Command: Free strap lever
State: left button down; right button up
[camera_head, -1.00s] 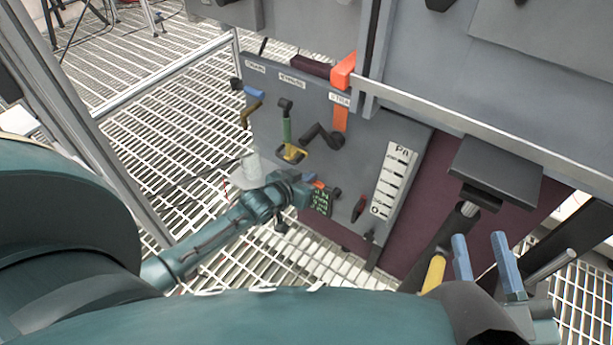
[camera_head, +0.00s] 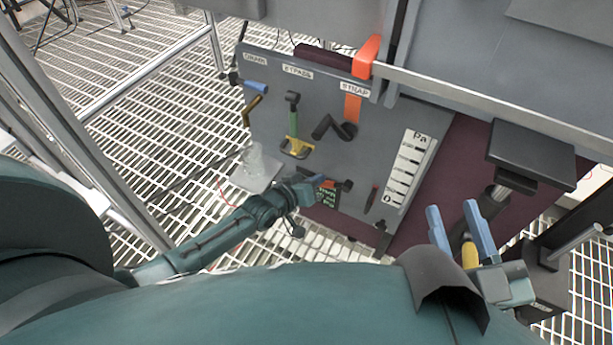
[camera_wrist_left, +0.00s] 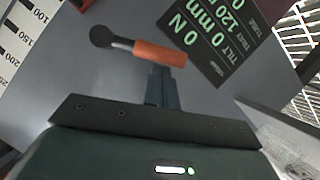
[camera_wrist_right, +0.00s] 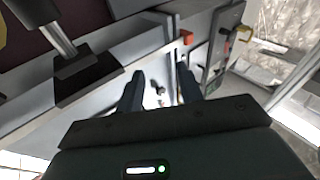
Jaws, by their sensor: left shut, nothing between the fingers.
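A grey panel (camera_head: 265,100) carries a STRAP label (camera_head: 354,88) with an orange strap (camera_head: 352,108) beneath it. A black crank lever (camera_head: 333,127) sits by the strap's lower end. Lower down, a short lever with an orange grip and black ball end (camera_wrist_left: 160,53) stands beside a dark display with green text (camera_wrist_left: 217,35). My left gripper (camera_wrist_left: 161,85) is shut and empty, its tips close against the orange grip; I cannot tell whether they touch. My right gripper (camera_head: 458,230) is open and empty, right of the panel, apart from the levers.
The panel also holds a green lever with a yellow end (camera_head: 294,135), a blue-tipped lever (camera_head: 254,92) and a white scale (camera_head: 408,165). A black block on a post (camera_head: 530,155) stands near my right gripper. A grey rail (camera_head: 490,105) crosses above. Grating floor lies left.

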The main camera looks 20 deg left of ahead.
pick_arm(q)
jog(key=shift+d+f+n+b, duration=0.25)
jog(key=shift+f+n+b, duration=0.25)
jog(key=shift+f, duration=0.3)
pick_arm(e)
jog(key=shift+a+r+y, duration=0.2)
jog(key=shift+r+y, duration=0.2)
jog(key=shift+r, duration=0.25)
pick_arm(q)
jog(key=shift+r+p, duration=0.8)
pick_arm(e)
jog(key=shift+r, duration=0.65)
jog(key=shift+w+f, duration=0.1)
